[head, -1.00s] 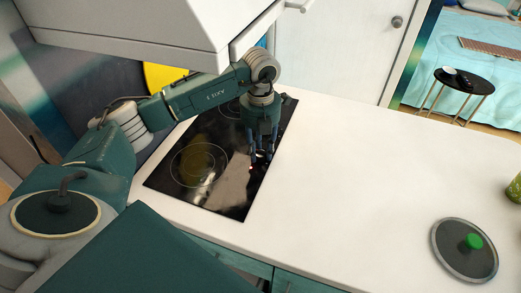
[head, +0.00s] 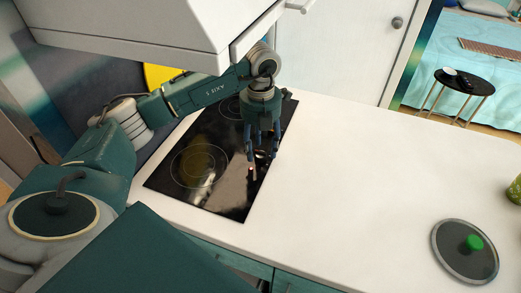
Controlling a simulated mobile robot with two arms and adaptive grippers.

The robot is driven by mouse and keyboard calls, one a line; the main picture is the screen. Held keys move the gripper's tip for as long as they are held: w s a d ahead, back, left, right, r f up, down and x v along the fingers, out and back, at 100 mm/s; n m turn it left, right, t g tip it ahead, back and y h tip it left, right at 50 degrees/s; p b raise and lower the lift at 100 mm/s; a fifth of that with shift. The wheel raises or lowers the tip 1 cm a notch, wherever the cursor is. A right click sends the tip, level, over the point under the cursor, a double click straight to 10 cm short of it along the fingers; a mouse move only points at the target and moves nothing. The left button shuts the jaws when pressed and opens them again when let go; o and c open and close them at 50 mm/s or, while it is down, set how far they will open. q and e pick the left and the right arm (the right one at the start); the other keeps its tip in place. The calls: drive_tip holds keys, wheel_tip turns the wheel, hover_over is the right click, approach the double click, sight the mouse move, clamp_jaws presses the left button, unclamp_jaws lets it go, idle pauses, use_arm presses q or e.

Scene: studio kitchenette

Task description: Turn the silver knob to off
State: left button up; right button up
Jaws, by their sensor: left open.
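My left gripper (head: 262,155) is open and points down over the right edge of the black cooktop (head: 222,196). A small shiny silver piece, which looks like the knob (head: 261,155), shows between its fingers. The fingers are around or just above it; I cannot tell whether they touch it. The fingers partly hide the knob, so its turned position is not readable. My right gripper is not in view.
A range hood (head: 140,30) hangs close above my left arm. The white counter (head: 350,180) right of the cooktop is mostly clear. A glass lid with a green handle (head: 464,251) lies at the right front.

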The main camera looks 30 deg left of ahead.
sight(260, 152)
use_arm(q)
wheel_tip(260, 152, up, 6)
drive_tip(key=shift+f, duration=0.1)
drive_tip(key=shift+s, duration=0.1)
idle(0.6)
